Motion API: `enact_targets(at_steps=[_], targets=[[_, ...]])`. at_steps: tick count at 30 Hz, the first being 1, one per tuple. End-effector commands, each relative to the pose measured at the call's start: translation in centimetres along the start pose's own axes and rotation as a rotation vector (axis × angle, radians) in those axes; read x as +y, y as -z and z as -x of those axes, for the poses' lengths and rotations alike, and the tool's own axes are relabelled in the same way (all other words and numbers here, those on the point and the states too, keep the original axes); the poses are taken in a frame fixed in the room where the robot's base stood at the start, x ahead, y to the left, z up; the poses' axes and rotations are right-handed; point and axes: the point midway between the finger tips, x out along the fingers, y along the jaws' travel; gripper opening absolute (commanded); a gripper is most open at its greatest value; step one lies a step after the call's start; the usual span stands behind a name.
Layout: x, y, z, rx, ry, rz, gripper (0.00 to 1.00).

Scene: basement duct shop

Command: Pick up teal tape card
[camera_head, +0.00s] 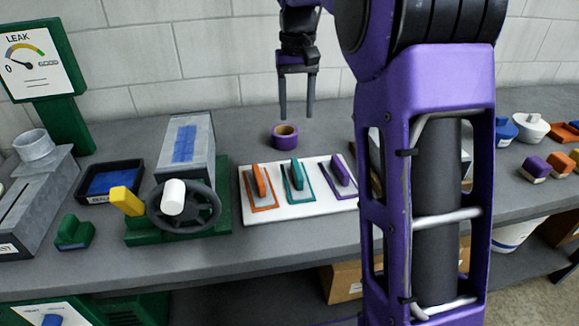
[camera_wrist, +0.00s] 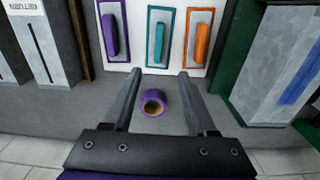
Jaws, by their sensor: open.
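The teal tape card (camera_head: 297,182) lies in the middle of a white board (camera_head: 300,210), with an upright teal block on its grey, teal-edged plate. An orange card (camera_head: 259,185) is to its left and a purple card (camera_head: 338,177) to its right. In the wrist view the teal card (camera_wrist: 159,38) is between the purple card (camera_wrist: 110,32) and the orange card (camera_wrist: 199,42). My gripper (camera_head: 297,117) is open and empty, pointing down above the back of the bench. In the wrist view its fingers (camera_wrist: 162,75) are spread around the view of a purple tape roll, short of the teal card.
The purple tape roll (camera_head: 285,136) stands on the bench behind the white board. A green fixture with a dark wheel (camera_head: 206,213) stands left of the board. My purple arm hides the bench to its right.

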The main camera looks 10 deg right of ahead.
Motion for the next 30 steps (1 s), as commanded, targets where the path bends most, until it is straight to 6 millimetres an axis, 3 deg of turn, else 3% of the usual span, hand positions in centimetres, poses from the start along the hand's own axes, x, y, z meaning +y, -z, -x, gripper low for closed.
enact_targets(at_steps=[15, 24, 30], targets=[[0.0, -0.2, -10.3, -0.007, 0.001, 0.002, 0.57], [0.0, -0.2, -12.6, -0.005, 0.001, 0.001, 0.57], [0.3, -0.5, -15.7, -0.007, 0.001, 0.001, 0.57]])
